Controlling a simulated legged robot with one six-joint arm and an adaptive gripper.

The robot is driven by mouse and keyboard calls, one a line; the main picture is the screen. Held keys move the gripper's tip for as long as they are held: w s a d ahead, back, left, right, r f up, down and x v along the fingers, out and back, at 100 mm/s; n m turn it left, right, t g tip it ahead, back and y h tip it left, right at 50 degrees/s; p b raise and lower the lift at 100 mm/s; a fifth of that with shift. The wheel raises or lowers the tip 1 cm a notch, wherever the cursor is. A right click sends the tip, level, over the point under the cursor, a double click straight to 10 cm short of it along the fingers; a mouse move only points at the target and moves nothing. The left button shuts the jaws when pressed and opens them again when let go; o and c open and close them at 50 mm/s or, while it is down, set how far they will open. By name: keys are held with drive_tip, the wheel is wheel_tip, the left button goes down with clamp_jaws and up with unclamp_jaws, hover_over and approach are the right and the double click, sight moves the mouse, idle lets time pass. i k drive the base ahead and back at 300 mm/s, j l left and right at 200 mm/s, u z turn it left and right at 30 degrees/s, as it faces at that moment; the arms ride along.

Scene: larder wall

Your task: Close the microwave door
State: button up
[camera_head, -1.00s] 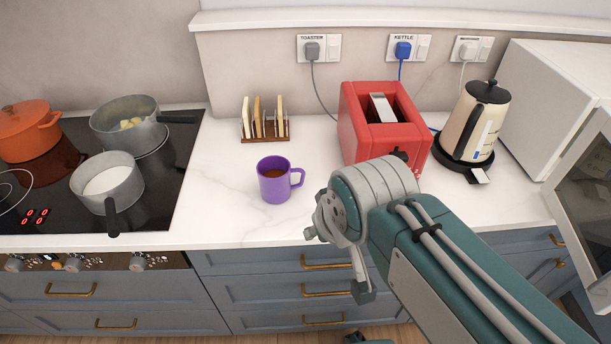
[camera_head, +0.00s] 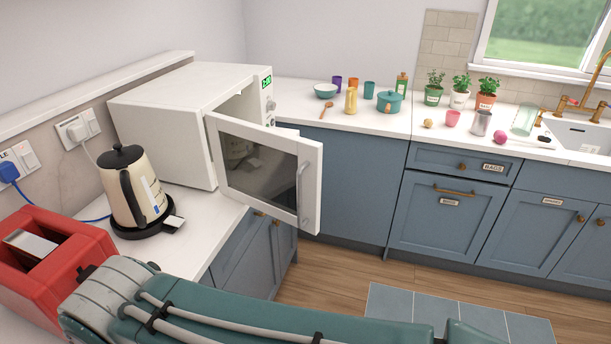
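The white microwave (camera_head: 165,119) stands on the counter in the corner, left of the picture's middle. Its door (camera_head: 262,168) is open and swings out over the counter's front edge, with its dark window and upright handle (camera_head: 301,188) towards me. A gap shows between the door and the microwave body. My arm crosses the bottom of the view, below and apart from the door. My gripper is outside the picture.
A cream kettle (camera_head: 134,188) on its base stands left of the microwave, close by. A red toaster (camera_head: 52,262) is at the lower left. The back counter holds cups, a teal pot (camera_head: 389,102) and potted plants. The floor (camera_head: 340,275) right of the door is open.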

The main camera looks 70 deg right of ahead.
sight(277, 174)
drive_tip(key=j+z, duration=0.1)
drive_tip(key=z, duration=1.95)
drive_tip(key=k+l+z, duration=0.15)
drive_tip(key=k+z, duration=0.15)
drive_tip(key=k, duration=0.15)
